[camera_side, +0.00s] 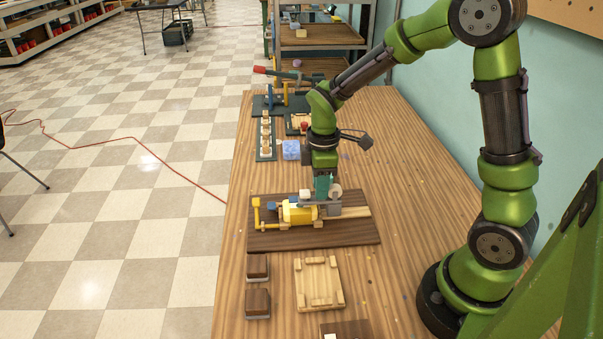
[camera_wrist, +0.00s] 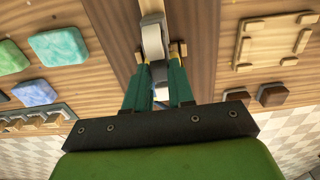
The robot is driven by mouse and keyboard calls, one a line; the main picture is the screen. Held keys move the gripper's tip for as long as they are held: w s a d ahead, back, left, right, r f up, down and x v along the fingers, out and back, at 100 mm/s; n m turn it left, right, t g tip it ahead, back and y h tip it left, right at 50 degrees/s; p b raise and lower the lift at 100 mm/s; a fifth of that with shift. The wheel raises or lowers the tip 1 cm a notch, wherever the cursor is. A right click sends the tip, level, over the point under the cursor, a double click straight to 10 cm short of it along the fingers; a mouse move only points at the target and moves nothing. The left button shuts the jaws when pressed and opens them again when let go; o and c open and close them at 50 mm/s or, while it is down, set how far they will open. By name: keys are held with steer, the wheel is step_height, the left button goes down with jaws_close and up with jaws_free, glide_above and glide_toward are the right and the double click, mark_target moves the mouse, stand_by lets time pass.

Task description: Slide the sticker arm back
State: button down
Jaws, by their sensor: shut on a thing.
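The sticker device sits on a dark brown board (camera_side: 350,231) on the table, with yellow parts (camera_side: 299,215), a pale wooden track and a grey arm. My gripper (camera_side: 324,194) is above the device, pointing down. In the wrist view, its teal fingers (camera_wrist: 160,75) are closed around a grey and white piece, which I take to be the sticker arm (camera_wrist: 153,38). The fingers and palm hide the lower part of this piece.
A pale wooden frame tray (camera_side: 320,283) and two brown-topped blocks (camera_side: 258,268) lie in front of the board. A blue soap block (camera_side: 291,150) and a rack of small pieces (camera_side: 266,135) lie behind. The table to the right of the board is mostly clear.

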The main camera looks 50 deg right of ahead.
steer(key=s+d, duration=0.5)
steer(key=shift+s+d, duration=0.3)
steer(key=shift+d, duration=0.05)
steer(key=c, duration=1)
jaws_free()
steer(key=shift+o, duration=0.2)
steer(key=shift+a, duration=0.1)
steer(key=shift+w+r, duration=0.1)
steer(key=shift+r, duration=0.25)
step_height(320, 180, up, 16)
steer(key=shift+r, duration=0.15)
